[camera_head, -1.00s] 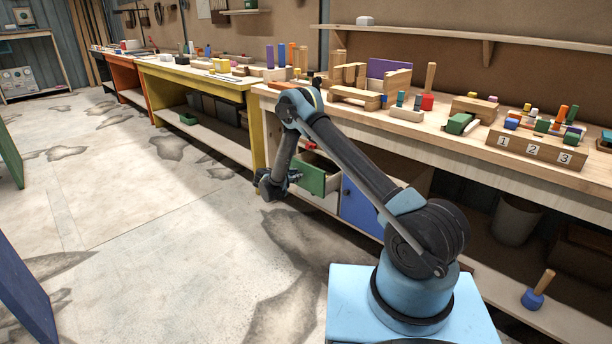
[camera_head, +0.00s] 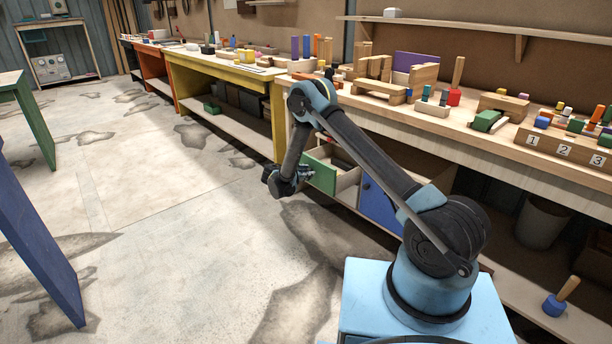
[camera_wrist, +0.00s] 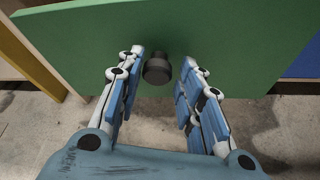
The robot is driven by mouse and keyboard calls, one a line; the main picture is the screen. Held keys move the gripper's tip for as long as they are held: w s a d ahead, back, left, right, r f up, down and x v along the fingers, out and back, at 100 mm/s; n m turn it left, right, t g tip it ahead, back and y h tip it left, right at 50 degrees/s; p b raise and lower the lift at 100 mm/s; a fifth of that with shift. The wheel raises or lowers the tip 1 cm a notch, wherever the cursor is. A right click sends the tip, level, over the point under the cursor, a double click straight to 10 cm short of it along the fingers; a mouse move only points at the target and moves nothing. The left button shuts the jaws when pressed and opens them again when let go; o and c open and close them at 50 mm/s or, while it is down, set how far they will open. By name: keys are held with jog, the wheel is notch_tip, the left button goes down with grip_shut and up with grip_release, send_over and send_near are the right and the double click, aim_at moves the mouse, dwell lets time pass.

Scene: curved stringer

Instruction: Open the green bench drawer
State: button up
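The green bench drawer (camera_head: 319,173) stands pulled out from under the bench, with its open inside showing in the head view. Its green front (camera_wrist: 220,40) fills the upper part of the wrist view, with a dark round knob (camera_wrist: 157,70) at its lower middle. My gripper (camera_head: 284,184) is just in front and to the left of the drawer in the head view. In the wrist view my gripper (camera_wrist: 158,85) is open, with its two blue-padded fingers on either side of the knob and a gap on both sides.
A blue door or drawer front (camera_head: 378,204) is right of the green drawer. The wooden benchtop (camera_head: 450,125) above holds blocks and toys. A yellow bench (camera_head: 221,78) stands further left. A blue panel (camera_head: 35,245) is at the far left. The floor between is clear.

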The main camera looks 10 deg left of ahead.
jog(key=shift+a, duration=0.1)
jog(key=v, duration=1.2)
